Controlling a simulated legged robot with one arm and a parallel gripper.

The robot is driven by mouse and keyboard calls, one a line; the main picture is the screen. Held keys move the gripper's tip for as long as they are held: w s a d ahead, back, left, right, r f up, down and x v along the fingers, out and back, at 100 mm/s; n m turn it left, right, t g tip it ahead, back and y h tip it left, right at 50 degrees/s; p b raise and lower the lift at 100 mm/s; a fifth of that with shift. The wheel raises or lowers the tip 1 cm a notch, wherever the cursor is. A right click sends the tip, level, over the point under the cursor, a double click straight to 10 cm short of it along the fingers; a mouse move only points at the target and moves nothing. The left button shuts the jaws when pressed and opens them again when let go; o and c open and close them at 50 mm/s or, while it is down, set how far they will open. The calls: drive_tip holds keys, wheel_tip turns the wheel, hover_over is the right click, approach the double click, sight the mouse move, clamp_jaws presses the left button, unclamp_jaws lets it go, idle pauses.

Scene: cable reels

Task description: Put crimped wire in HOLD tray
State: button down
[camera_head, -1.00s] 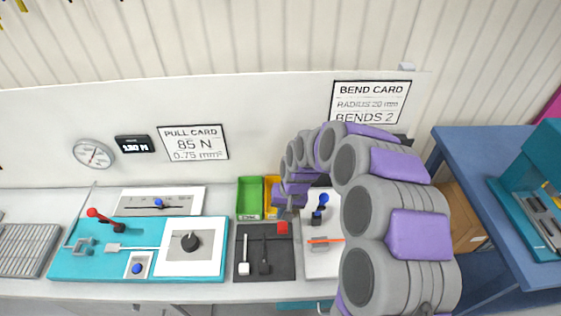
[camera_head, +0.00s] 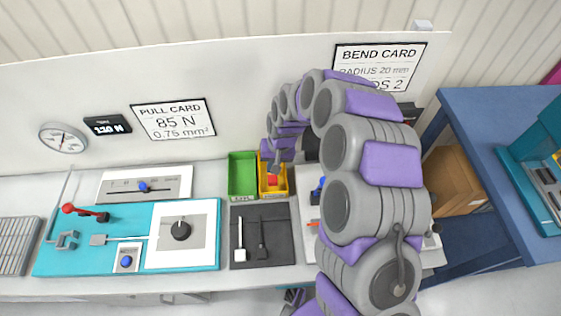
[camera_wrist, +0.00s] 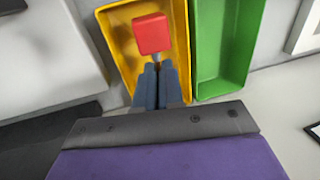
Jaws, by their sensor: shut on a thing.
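My gripper (camera_wrist: 156,84) is shut on a red block (camera_wrist: 153,35) with a short thin stem, the only thing in its fingers. No wire can be made out on it. The block is over the yellow tray (camera_wrist: 112,30); whether it touches the floor is unclear. In the head view the red block (camera_head: 272,181) shows within the yellow tray (camera_head: 265,195), beneath my fingers. The tray's front label is too small to read, so I cannot confirm that it says HOLD.
A green tray (camera_head: 235,176) adjoins the yellow one on its left. A dark mat (camera_head: 278,250) in front holds a white-ended and a dark tool. A teal station (camera_head: 80,255) is to the left. A white plate (camera_head: 310,190) is to the right, partly behind my arm.

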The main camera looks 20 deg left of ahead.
drive_tip(key=shift+s+a+f, duration=0.15)
drive_tip(key=shift+a+f, duration=0.95)
drive_tip(key=shift+f, duration=0.15)
drive_tip(key=shift+d+f, duration=0.1)
drive_tip(key=shift+d, duration=0.1)
drive_tip(key=d, duration=0.2)
drive_tip(key=d+r, duration=0.1)
drive_tip(key=d, duration=0.1)
drive_tip(key=shift+d, duration=0.25)
drive_tip(key=shift+a+f+g+h, duration=0.15)
drive_tip(key=shift+a+f+h, duration=0.1)
drive_tip(key=shift+a, duration=0.4)
drive_tip(key=shift+a+f+g+h, duration=0.15)
drive_tip(key=shift+a+f+h, duration=0.1)
drive_tip(key=shift+a, duration=0.35)
drive_tip(key=shift+d+r, duration=0.15)
drive_tip(key=shift+d, duration=0.6)
drive_tip(key=shift+d+r, duration=0.15)
drive_tip(key=shift+d, duration=0.6)
drive_tip(key=shift+s+a+f+p, duration=0.1)
drive_tip(key=shift+a+p, duration=0.45)
drive_tip(key=shift+a, duration=0.95)
drive_tip(key=shift+h, duration=0.3)
